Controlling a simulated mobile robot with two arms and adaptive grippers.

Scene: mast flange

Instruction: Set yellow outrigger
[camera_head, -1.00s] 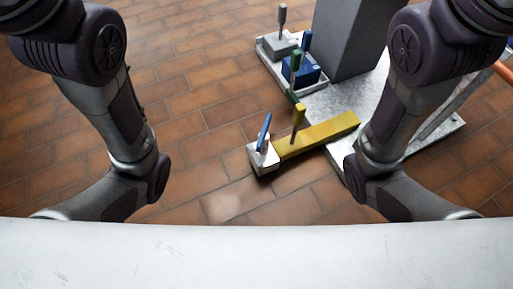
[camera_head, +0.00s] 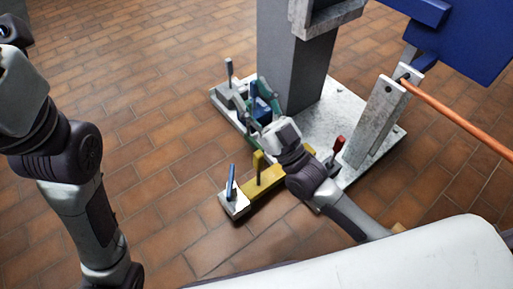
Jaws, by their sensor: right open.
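The yellow outrigger (camera_head: 264,183) is a yellow beam low over the brick floor, reaching out from the grey base plate. A yellow handle (camera_head: 258,167) stands up from it. A pale foot block (camera_head: 232,206) with a blue handle (camera_head: 231,182) is at its outer end. My right arm crosses the beam's inner part and hides it. My right gripper (camera_head: 251,97) is open beyond the beam, over the tray by the column; its fingers are hard to separate from the items there. My left arm is at the left edge, its gripper out of view.
The grey column (camera_head: 290,70) stands on the base plate (camera_head: 360,118). A red handle (camera_head: 338,145), an upright bracket (camera_head: 377,115) and an orange bar (camera_head: 455,116) are at right. Floor at left is clear.

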